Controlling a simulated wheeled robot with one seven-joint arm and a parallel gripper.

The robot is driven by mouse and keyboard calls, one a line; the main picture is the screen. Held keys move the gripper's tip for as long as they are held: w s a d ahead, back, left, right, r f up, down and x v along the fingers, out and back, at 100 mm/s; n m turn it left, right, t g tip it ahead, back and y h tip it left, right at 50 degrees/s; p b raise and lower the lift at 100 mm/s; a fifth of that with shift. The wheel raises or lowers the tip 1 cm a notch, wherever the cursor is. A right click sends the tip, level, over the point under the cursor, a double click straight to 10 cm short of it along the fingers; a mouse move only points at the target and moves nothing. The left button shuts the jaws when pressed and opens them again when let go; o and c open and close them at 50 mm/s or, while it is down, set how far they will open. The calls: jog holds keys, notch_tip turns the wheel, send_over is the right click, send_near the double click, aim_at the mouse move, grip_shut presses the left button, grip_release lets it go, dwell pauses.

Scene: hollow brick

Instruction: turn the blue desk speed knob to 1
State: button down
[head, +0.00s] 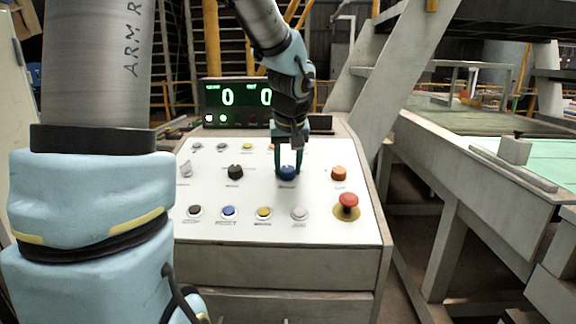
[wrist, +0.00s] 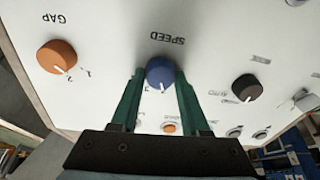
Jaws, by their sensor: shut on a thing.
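The blue speed knob (head: 287,173) sits on the white sloping desk panel, in its middle row. It also shows in the wrist view (wrist: 160,74), under the label SPEED, with a white pointer mark on its lower edge near a small digit that is too small to read surely. My gripper (head: 288,165) reaches down from above; its green fingers stand on either side of the knob and are shut on it. In the wrist view my gripper's fingertips (wrist: 160,80) flank the knob left and right.
An orange gap knob (head: 339,173) and a black knob (head: 235,172) flank the blue one. A red mushroom button (head: 348,200) stands at the lower right. Several push buttons line the front row. A display (head: 238,98) with green zeros stands behind the panel.

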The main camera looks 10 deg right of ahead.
jog(key=shift+f+n+b, duration=0.15)
jog(key=shift+n+b, duration=0.15)
jog(key=shift+b, duration=0.4)
jog(key=shift+f+n+b, duration=0.15)
jog(key=shift+n+b, duration=0.45)
jog(key=shift+b, duration=0.45)
jog(key=shift+n+b, duration=0.8)
jog(key=shift+b, duration=0.3)
jog(key=n+b, duration=0.2)
jog(key=n, duration=0.1)
jog(key=n+b, duration=0.1)
jog(key=b, duration=0.1)
jog(key=shift+r+n+g+y, duration=0.3)
jog(key=shift+y, duration=0.1)
jog(key=shift+c, duration=2)
grip_release()
